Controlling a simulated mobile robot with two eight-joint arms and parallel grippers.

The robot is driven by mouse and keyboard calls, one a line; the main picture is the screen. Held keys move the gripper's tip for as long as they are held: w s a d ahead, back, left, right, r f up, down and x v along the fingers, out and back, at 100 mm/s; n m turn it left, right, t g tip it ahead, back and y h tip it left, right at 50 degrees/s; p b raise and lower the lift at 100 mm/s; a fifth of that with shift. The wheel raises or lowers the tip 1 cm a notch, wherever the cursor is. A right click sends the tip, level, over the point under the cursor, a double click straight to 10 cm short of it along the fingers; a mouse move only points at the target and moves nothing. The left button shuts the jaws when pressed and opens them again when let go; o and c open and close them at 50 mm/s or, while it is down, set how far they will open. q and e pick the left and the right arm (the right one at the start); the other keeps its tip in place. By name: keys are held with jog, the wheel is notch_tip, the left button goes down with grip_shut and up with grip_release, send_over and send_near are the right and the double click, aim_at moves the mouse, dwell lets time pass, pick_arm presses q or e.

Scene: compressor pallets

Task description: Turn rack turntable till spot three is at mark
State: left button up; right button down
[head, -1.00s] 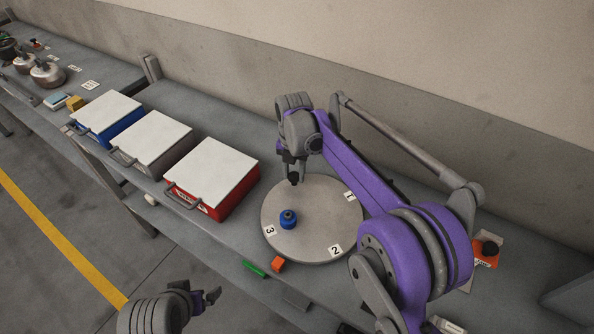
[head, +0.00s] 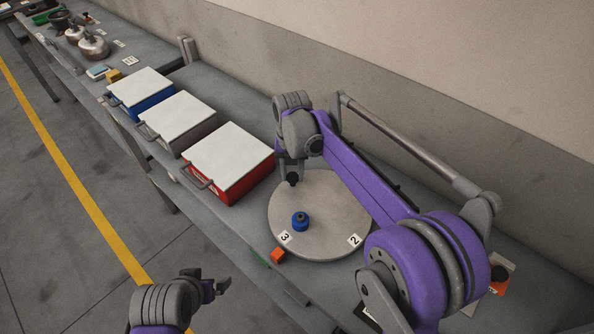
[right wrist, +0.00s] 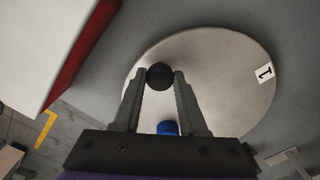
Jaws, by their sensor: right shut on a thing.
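The round grey turntable (head: 335,190) lies on the bench and carries white number tags. Tag 2 (head: 354,240) is at the front right. Tag 1 (right wrist: 264,73) shows in the right wrist view; my arm hides it in the head view. A blue part (head: 300,221) stands on the turntable near tag 3. My right gripper (head: 292,181) is shut on a black knob (right wrist: 160,76) near the rim. My left gripper (head: 216,287) is open and empty, away from the turntable.
Red (head: 230,165), grey (head: 178,124) and blue (head: 143,93) boxes with white lids stand left of the turntable. The wall runs behind the bench. Floor is clear at the front left.

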jog(key=shift+s+a+n, duration=0.25)
jog(key=shift+a+n, duration=0.05)
jog(key=shift+a, duration=0.1)
dwell(0.4)
jog(key=shift+c, duration=2.3)
grip_release()
jog(key=shift+s, duration=0.1)
notch_tip(320, 180, up, 11)
jog(key=shift+p, duration=0.3)
jog(key=shift+f, duration=0.1)
